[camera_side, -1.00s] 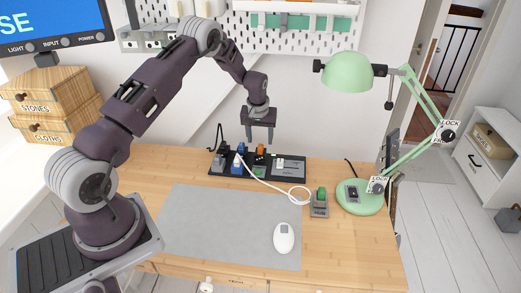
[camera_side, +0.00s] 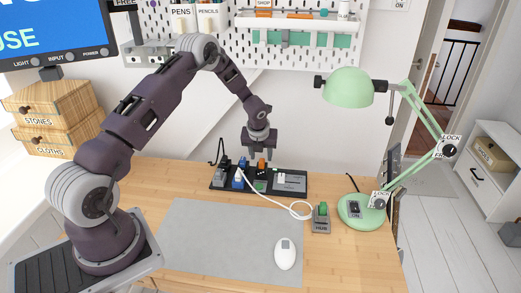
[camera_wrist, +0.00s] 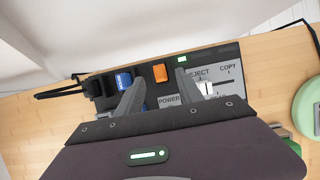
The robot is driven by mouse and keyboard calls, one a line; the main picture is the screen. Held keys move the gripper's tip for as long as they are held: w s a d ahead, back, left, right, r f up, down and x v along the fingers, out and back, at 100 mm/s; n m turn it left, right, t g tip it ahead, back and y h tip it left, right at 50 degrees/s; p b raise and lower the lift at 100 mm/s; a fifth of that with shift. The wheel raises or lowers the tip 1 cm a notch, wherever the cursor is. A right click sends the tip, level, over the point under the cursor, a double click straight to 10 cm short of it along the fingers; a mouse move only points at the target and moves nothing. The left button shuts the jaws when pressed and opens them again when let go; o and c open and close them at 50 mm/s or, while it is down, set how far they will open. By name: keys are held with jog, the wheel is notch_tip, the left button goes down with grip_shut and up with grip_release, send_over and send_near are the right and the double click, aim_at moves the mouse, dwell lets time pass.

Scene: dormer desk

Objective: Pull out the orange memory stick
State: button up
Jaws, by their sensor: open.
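The orange memory stick (camera_side: 262,164) stands in the dark panel (camera_side: 217,187) at the back of the desk. It also shows in the wrist view (camera_wrist: 160,73), with its orange top facing the camera. My gripper (camera_side: 258,153) is above the panel, pointing down, close over the orange stick. In the wrist view my two fingers (camera_wrist: 160,88) are apart, and the stick shows between and just beyond their tips. I cannot see any contact. The stick's lower end is hidden in the panel.
A blue plug (camera_side: 238,181) with a white cable and a dark plug (camera_wrist: 93,86) stand left of the stick. A grey hub (camera_side: 321,227) with a green stick (camera_side: 322,209) and a green lamp (camera_side: 350,88) are to the right. A white mouse (camera_side: 286,253) lies on the grey mat (camera_side: 215,240).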

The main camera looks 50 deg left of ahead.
aim_at(262, 160)
jog(key=x, duration=0.3)
jog(key=shift+a+f, duration=0.1)
jog(key=shift+f, duration=0.1)
jog(key=shift+c, duration=0.2)
grip_shut()
